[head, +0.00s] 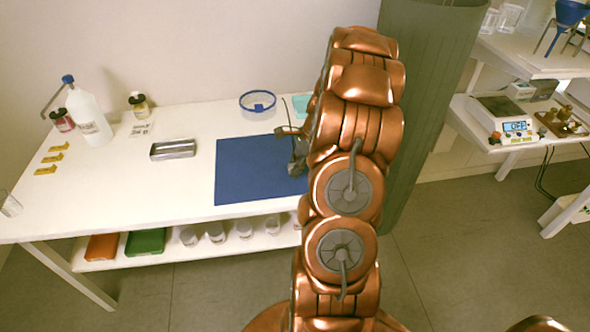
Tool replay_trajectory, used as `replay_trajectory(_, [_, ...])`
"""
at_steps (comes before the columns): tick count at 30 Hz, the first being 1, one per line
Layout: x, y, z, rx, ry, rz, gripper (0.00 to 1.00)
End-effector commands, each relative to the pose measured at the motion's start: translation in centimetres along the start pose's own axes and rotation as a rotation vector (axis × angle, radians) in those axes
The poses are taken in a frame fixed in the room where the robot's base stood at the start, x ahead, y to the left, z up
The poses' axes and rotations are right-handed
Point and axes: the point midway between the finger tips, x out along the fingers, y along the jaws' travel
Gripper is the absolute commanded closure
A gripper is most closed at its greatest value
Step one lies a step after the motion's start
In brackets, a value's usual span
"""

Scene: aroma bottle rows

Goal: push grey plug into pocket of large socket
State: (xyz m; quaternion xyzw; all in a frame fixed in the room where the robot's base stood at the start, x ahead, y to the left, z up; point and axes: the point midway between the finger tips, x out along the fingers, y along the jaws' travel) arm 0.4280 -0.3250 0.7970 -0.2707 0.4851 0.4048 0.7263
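My copper arm crosses the middle of the view and reaches over the white table. My gripper (296,168) is a small dark grey shape at the right part of the blue mat (243,172). The arm partly covers it, and I cannot tell whether its fingers are open or shut. I cannot make out the grey plug or the large socket; they may be hidden behind the arm and gripper. A thin dark cable (287,108) shows just behind the gripper.
On the table (100,200) stand a metal case (173,149), a white wash bottle (89,118), small dark bottles (139,106), yellow tags (53,158) and a blue-rimmed dish (258,103). The table's front left is mostly clear.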

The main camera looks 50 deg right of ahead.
Motion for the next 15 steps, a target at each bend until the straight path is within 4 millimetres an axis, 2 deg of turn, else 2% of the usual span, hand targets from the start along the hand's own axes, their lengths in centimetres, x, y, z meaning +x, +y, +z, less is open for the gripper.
replay_trajectory(1, [0.00, 0.00, 0.00, 0.000, 0.000, 0.000, 0.88])
replay_trajectory(5, [0.00, 0.00, 0.00, 0.000, 0.000, 0.000, 1.00])
replay_trajectory(15, [-0.04, 0.00, 0.02, 0.000, 0.000, 0.000, 1.00])
